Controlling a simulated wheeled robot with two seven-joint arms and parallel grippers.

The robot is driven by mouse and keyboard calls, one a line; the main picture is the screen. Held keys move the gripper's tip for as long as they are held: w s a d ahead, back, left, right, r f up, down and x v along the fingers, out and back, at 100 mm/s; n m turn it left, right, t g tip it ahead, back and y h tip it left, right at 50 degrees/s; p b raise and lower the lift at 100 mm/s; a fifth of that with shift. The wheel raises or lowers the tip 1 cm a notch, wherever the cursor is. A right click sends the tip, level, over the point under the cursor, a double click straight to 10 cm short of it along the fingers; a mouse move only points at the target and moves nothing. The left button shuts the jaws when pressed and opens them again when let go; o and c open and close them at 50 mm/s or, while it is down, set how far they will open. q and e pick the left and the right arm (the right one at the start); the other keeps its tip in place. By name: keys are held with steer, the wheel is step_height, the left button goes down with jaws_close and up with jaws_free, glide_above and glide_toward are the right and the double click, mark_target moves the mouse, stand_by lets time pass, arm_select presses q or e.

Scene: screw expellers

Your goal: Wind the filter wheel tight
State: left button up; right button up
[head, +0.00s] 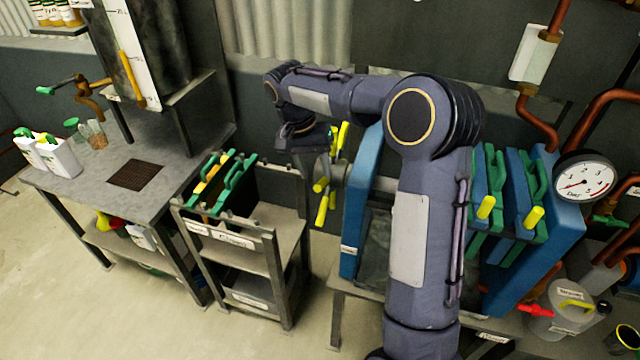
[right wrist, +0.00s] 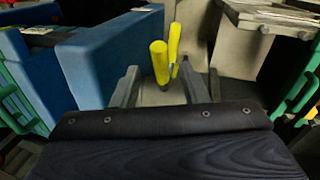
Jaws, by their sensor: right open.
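The filter wheel (head: 321,185) is on the left end of the blue filter press (head: 352,225). Several yellow handles stick out from its grey hub, which is partly hidden by my right arm and gripper. My right gripper (head: 306,178) is at the wheel's left side, pointing down. In the right wrist view its two grey fingers (right wrist: 159,80) are spread apart. Yellow handles (right wrist: 158,60) show between and beyond them, and I cannot tell whether a finger touches one. The press plates (head: 485,205) with green handles are partly behind my arm. My left gripper is not in view.
A grey rack (head: 270,250) holding green-handled plates stands left of the press. A workbench (head: 95,180) with white bottles is farther left. A pressure gauge (head: 584,182) and copper pipes are at right, above a canister (head: 565,305). Floor is clear at lower left.

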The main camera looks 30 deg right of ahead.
mark_target(319, 182)
steer(key=x, duration=0.6)
steer(key=shift+c, duration=0.4)
jaws_close()
